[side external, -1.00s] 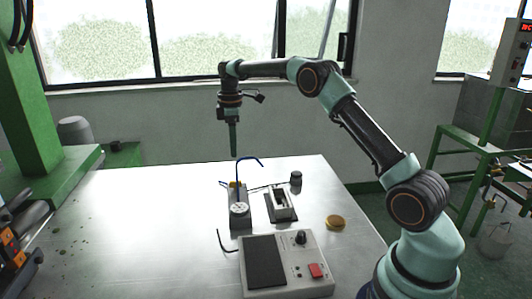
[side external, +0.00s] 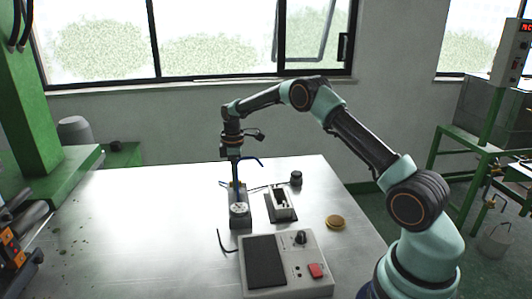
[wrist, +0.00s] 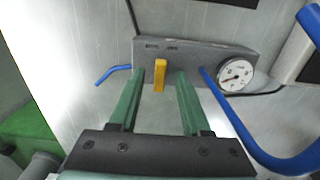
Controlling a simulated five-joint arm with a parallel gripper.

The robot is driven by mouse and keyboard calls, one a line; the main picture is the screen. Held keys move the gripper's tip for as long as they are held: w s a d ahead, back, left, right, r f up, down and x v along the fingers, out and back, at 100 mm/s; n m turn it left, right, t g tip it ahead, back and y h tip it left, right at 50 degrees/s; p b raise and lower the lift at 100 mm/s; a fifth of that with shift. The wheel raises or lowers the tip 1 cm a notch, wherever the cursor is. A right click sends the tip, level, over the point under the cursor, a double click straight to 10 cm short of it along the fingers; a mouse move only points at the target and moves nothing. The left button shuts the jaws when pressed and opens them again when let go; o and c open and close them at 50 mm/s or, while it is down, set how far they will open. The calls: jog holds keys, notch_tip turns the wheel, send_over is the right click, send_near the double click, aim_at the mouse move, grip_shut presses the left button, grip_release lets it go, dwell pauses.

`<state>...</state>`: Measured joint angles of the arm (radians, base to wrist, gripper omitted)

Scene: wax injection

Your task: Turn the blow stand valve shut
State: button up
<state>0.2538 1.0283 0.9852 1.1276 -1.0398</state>
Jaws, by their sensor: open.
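The blow stand (wrist: 195,55) is a grey block with a round white gauge (wrist: 235,76), blue hoses and a yellow valve lever (wrist: 160,75). It stands on the metal table and also shows in the side view (side external: 240,220), gauge facing up. My gripper (wrist: 160,82) points down with its two green fingers open. In the wrist view the fingers appear on either side of the yellow lever, with gaps left and right; contact is not visible. In the side view my gripper (side external: 236,178) is over the far end of the stand and hides most of the lever.
A control box (side external: 285,264) with a black pad, knob and red switch is at the table's front. The table's left side is clear.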

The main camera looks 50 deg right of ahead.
grip_shut()
jog(key=shift+m, duration=0.3)
jog(key=m, duration=1.3)
jog(key=shift+r+m, duration=0.1)
jog(key=shift+m, duration=2)
